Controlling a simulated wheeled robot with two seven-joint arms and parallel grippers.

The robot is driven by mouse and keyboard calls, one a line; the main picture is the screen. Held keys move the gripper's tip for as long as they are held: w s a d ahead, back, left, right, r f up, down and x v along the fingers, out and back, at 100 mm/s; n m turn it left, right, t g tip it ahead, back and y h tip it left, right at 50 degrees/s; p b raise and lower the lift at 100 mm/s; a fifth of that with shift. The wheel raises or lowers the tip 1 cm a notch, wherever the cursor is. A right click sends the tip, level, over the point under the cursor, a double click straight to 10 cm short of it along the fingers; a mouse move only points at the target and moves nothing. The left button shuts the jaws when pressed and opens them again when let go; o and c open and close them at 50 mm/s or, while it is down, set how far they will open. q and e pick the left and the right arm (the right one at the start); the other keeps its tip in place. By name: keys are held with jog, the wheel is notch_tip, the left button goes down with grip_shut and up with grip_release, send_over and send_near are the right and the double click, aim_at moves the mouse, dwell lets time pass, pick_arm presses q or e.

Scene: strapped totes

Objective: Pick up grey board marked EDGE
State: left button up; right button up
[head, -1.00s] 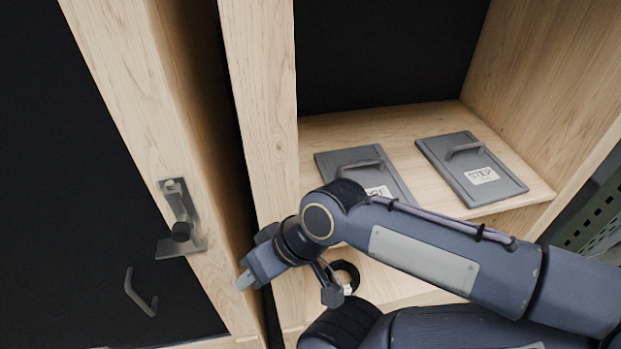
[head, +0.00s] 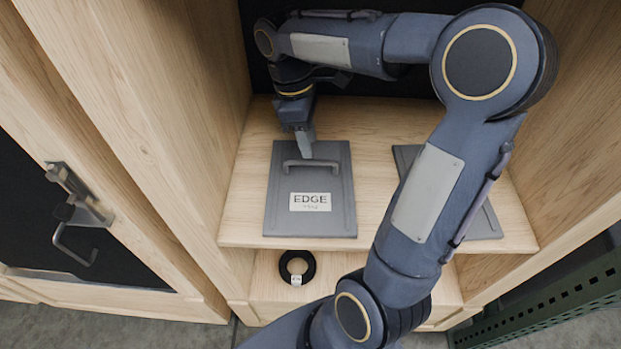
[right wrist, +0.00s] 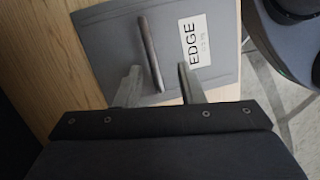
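The grey board marked EDGE (head: 338,215) lies flat on the wooden shelf, with a grey bar handle (head: 311,163) near its far end and a white label (head: 310,201) in front of the handle. My right gripper (head: 305,152) points down close to the handle. In the right wrist view, the right gripper (right wrist: 158,82) is open, and the board (right wrist: 112,45) and its handle (right wrist: 150,52) show beyond the fingers. The handle appears between the two fingertips; whether they are level with it I cannot tell. My left gripper is not in view.
A second grey board (head: 483,222) lies on the right of the shelf, mostly hidden behind my right arm. A black ring (head: 297,267) with a white tag lies on the lower level. Wooden walls (head: 213,70) enclose the shelf. A latch (head: 80,200) is at left.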

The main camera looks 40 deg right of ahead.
aim_at(312, 163)
jog(key=shift+n, duration=0.4)
jog(key=x, duration=0.2)
jog(key=w+x, duration=0.1)
jog(key=x, duration=0.4)
jog(key=shift+w+d+f, duration=0.1)
jog(key=shift+d+f, duration=0.1)
jog(key=shift+f, duration=0.35)
grip_shut()
